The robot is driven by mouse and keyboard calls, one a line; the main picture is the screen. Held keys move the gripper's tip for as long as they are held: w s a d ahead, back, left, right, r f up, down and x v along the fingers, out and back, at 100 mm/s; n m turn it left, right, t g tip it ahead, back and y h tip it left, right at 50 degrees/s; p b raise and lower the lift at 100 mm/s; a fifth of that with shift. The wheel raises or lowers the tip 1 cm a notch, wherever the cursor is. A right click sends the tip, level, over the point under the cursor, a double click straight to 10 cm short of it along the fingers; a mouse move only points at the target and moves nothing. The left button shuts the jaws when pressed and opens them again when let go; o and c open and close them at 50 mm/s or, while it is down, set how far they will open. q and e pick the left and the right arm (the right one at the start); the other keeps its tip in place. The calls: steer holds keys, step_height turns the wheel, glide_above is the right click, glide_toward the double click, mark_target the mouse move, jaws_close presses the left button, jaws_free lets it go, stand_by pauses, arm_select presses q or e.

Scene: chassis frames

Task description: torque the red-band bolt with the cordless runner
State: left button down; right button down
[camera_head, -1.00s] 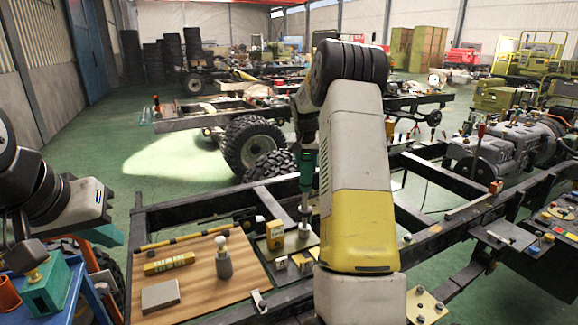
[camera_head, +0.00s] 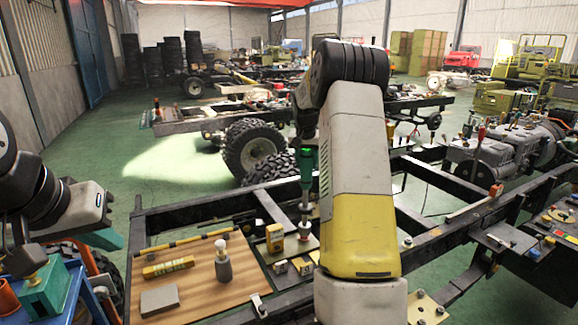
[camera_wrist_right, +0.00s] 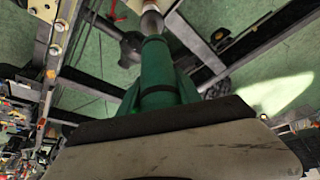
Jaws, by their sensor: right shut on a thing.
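The red-band bolt is too small to make out clearly at the shaft's lower end. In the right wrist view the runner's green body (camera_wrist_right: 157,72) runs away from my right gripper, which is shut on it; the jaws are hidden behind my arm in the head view. My left gripper (camera_head: 18,256) is at the left edge, near a green fixture (camera_head: 46,290); its jaws are unclear.
A yellow box (camera_head: 274,238) and small boxes sit near the runner. Black frame rails (camera_head: 450,238) extend right. A blue cart (camera_head: 75,300) is at left.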

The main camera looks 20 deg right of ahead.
steer(key=shift+r, duration=0.4)
